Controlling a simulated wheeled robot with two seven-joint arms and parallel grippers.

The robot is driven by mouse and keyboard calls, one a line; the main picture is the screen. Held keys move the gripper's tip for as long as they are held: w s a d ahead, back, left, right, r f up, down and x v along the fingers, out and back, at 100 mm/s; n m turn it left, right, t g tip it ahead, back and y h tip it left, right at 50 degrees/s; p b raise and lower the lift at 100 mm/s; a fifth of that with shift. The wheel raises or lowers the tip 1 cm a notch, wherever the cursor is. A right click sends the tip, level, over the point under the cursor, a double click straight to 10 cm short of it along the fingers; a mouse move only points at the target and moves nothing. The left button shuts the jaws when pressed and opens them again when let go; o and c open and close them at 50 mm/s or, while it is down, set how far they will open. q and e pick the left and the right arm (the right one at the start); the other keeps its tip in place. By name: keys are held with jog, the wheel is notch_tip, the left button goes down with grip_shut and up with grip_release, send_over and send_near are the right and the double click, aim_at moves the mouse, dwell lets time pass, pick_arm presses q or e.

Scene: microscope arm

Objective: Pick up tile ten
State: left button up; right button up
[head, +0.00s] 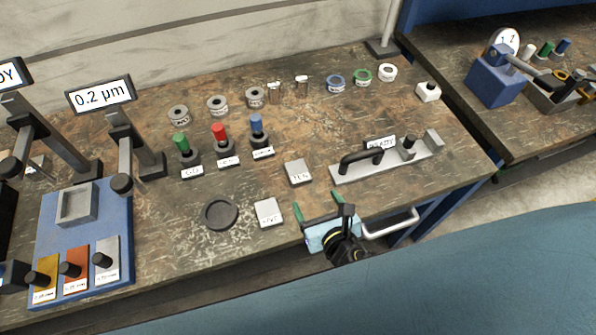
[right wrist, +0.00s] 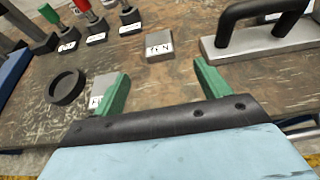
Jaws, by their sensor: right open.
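Tile ten is a flat grey square tile (head: 298,172) with a white label reading TEN. It lies on the bench and also shows in the right wrist view (right wrist: 160,43). A similar tile (head: 268,212), whose label seems to read FIVE, lies nearer the front; in the right wrist view it (right wrist: 105,82) is partly hidden by a finger. My right gripper (head: 317,204) has two green fingers spread wide with nothing between them. It is at the bench's front edge, on the near side of tile ten and apart from it. My left gripper is not in view.
A steel fixture with a black handle (head: 362,159) stands right of tile ten. Green, red and blue knobbed posts (head: 220,148) stand behind left. A dark round dish (head: 220,214) lies left of the front tile. Bare bench lies between tile ten and my right gripper.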

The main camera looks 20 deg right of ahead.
send_near(299, 173)
jog(key=x, duration=0.4)
jog(key=shift+w+d+b, duration=0.1)
jog(key=shift+d+b, duration=0.05)
jog(key=shift+b, duration=0.15)
jog(key=b+x, duration=0.1)
jog(key=x, duration=0.4)
jog(key=shift+f, duration=0.2)
jog(key=c, duration=1.4)
jog(key=shift+r, duration=0.15)
jog(key=shift+c, duration=0.4)
